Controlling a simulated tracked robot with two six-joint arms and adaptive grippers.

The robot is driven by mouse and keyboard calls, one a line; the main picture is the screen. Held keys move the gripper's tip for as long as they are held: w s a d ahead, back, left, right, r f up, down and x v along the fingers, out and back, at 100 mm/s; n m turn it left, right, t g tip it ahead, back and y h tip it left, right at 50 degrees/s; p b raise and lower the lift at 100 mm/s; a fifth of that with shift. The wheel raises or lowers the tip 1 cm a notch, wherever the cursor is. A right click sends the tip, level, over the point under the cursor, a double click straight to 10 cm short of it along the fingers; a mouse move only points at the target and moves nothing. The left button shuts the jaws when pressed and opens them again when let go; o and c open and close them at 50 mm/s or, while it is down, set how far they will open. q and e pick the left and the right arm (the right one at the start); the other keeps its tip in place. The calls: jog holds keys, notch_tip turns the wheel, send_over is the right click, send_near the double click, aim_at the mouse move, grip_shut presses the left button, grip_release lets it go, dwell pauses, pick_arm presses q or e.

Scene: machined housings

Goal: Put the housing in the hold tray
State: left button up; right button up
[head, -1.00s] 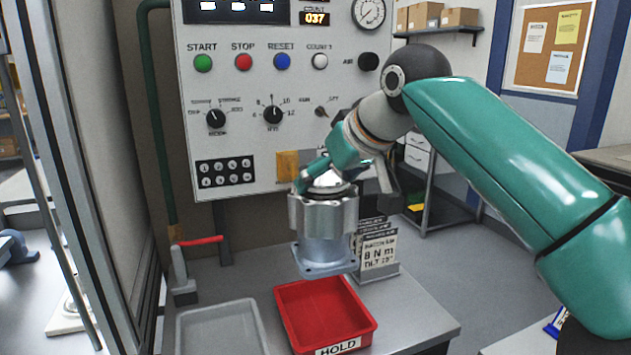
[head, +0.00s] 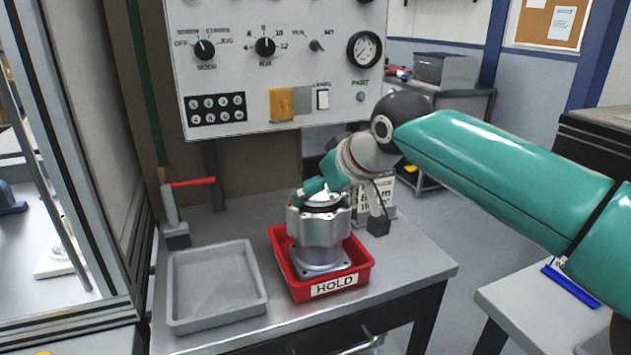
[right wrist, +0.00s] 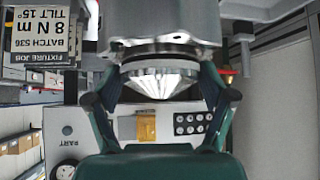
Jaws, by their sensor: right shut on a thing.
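The housing (head: 320,257) is a silver machined part with a square flange at its base and a wider ribbed top. In the head view it stands upright inside the red hold tray (head: 277,262), whose front carries a HOLD label. I cannot tell whether its flange fully rests on the tray floor. My right gripper (head: 322,196) is at the top of the housing, shut on it. In the right wrist view the fingers (right wrist: 160,88) flank the shiny conical top of the housing (right wrist: 162,42). My left gripper is in neither view.
An empty grey tray (head: 216,285) lies left of the red tray on the grey bench (head: 405,265). A sign block (head: 380,194) stands behind the red tray. A red-handled clamp (head: 176,212) stands at the back left. A control panel (head: 270,70) rises behind.

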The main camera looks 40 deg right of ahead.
jog(key=shift+d+f, duration=0.1)
jog(key=shift+f, duration=0.45)
jog(key=o, duration=1.7)
jog(key=shift+f, duration=0.15)
jog(key=p+v, duration=0.1)
jog(key=v, duration=1.1)
jog(key=shift+p, duration=0.3)
